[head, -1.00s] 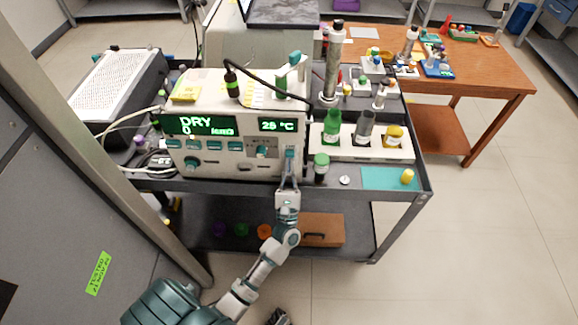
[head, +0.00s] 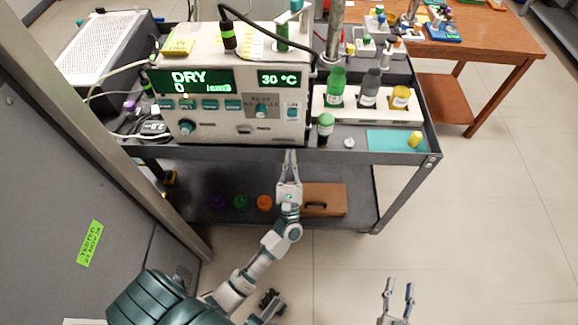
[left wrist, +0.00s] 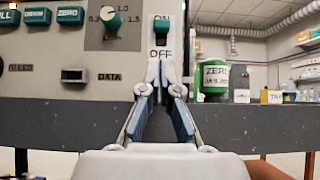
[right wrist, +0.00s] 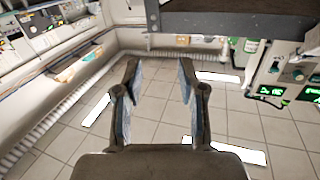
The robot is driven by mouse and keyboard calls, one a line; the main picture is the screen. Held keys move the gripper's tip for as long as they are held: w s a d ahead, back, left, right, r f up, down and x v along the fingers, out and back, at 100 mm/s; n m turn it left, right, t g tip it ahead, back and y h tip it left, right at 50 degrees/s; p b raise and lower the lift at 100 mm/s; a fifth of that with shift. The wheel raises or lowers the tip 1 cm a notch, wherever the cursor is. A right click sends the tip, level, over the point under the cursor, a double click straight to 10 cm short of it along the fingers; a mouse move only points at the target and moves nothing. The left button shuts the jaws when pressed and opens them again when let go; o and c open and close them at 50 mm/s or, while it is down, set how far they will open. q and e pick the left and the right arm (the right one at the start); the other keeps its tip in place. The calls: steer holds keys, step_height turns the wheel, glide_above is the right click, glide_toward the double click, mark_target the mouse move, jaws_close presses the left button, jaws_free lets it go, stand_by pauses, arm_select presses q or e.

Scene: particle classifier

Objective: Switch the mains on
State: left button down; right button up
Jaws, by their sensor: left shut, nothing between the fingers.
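The particle classifier (head: 215,125) is a cream box on the cart, with lit green displays reading DRY and 30 °C. Its teal mains switch (head: 292,112) is at the right of the front panel. In the left wrist view the switch (left wrist: 161,27) stands between the ON and OFF labels, its lever up against ON. My left gripper (head: 290,154) is below the switch, apart from it. In the left wrist view its fingertips (left wrist: 160,64) meet just under OFF, with nothing between them. My right gripper (head: 398,288) is open and empty, low over the floor; its spread fingers (right wrist: 158,65) show in the right wrist view.
A white rack (head: 368,112) with bottles stands right of the classifier. A green-capped bottle (head: 325,128) stands close to the switch side. The cart's front edge (head: 380,157) lies near my left gripper. A grey cabinet (head: 60,190) stands at left. The floor at right is clear.

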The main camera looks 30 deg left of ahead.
steer(key=shift+s+a+r+t, duration=0.1)
steer(key=shift+s+r+t, duration=0.1)
steer(key=shift+r+t, duration=0.3)
steer(key=shift+s+r+t, duration=0.15)
steer(key=shift+r+t, duration=0.25)
steer(key=shift+r, duration=0.2)
steer(key=shift+f, duration=0.1)
